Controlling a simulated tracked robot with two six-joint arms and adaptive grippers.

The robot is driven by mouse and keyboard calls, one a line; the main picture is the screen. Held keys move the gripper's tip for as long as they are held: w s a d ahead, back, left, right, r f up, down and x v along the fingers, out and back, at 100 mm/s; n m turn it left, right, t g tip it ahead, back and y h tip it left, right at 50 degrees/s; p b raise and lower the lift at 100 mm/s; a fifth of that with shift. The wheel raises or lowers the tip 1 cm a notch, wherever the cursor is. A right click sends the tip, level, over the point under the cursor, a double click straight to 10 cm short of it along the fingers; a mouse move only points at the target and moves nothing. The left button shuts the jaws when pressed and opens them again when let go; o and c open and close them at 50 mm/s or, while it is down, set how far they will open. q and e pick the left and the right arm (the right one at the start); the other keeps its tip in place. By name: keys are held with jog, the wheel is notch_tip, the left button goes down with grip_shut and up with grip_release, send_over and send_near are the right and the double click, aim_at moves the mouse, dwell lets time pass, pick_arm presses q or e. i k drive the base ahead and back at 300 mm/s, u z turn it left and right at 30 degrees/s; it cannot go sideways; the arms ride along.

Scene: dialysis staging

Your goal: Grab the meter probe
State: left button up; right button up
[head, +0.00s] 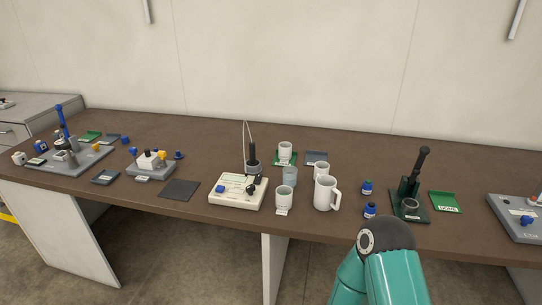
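The meter probe (252,151) is a slim black stick standing upright in a grey cup-like holder (253,168) at the back of the meter. A thin pale cable loops above it. The meter (237,192) is a low cream box with a blue knob, a small dial face and a black part on top, near the table's front edge. The probe's lower end is hidden in the holder. Neither gripper shows; only a teal and dark grey link of one of my arms is in view at the bottom right, well apart from the probe.
White cups (285,196) and a white mug (325,192) stand close right of the meter. A dark mat (180,190) lies to its left. A dark green stand (409,203) with a tall black handle is farther right.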

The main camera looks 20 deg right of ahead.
aim_at(252, 161)
jog(key=z, duration=0.2)
jog(key=i, duration=0.95)
jog(key=u, duration=0.45)
